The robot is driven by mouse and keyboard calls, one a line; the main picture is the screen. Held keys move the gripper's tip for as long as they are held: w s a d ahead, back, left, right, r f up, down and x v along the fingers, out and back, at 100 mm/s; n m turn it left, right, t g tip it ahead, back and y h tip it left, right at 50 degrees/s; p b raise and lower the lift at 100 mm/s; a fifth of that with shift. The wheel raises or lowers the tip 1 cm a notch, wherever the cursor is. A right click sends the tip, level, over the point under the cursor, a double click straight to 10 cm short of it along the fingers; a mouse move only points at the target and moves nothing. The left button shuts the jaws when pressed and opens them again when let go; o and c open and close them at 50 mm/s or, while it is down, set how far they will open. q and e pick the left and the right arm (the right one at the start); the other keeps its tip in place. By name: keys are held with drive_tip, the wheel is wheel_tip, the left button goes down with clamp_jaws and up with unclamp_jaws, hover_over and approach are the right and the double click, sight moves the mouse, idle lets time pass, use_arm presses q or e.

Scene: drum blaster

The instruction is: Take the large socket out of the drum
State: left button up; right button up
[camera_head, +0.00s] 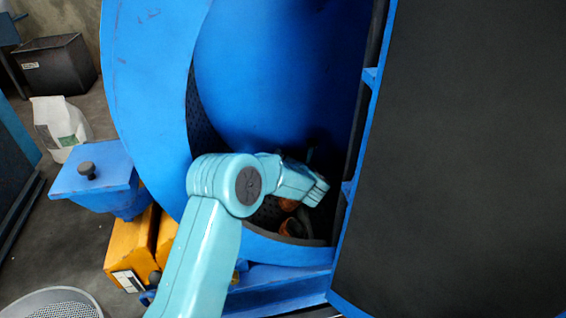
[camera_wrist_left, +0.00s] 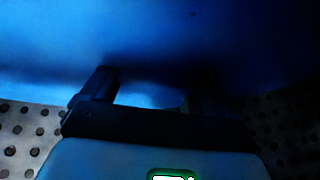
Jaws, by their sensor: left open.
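The blue drum (camera_head: 285,75) stands open in the head view, with a dark perforated inner lining low inside it. My left arm reaches into the opening, and its gripper is dark and partly hidden behind my wrist there. In the left wrist view the left gripper (camera_wrist_left: 148,92) has its two dark fingers apart with nothing visible between them, facing a smooth blue surface. Copper-brown parts (camera_head: 290,228) lie in shadow at the drum's bottom, below my wrist. I cannot tell whether one is the large socket. My right gripper is not in view.
A dark panel (camera_head: 460,150) with a blue frame closes off the right. The drum's lower rim (camera_head: 290,249) runs below my wrist. Perforated lining (camera_wrist_left: 25,135) flanks the gripper. A white bag (camera_head: 62,125) and a dark bin (camera_head: 55,65) stand at far left.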

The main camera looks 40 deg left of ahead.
use_arm(q)
drive_tip(key=shift+w+a+f, duration=0.1)
drive_tip(key=shift+w+a, duration=0.2)
drive_tip(key=shift+a, duration=0.1)
drive_tip(key=shift+c, duration=0.3)
clamp_jaws()
drive_tip(key=shift+w+r, duration=0.1)
drive_tip(key=shift+r, duration=0.1)
drive_tip(key=shift+r, duration=0.1)
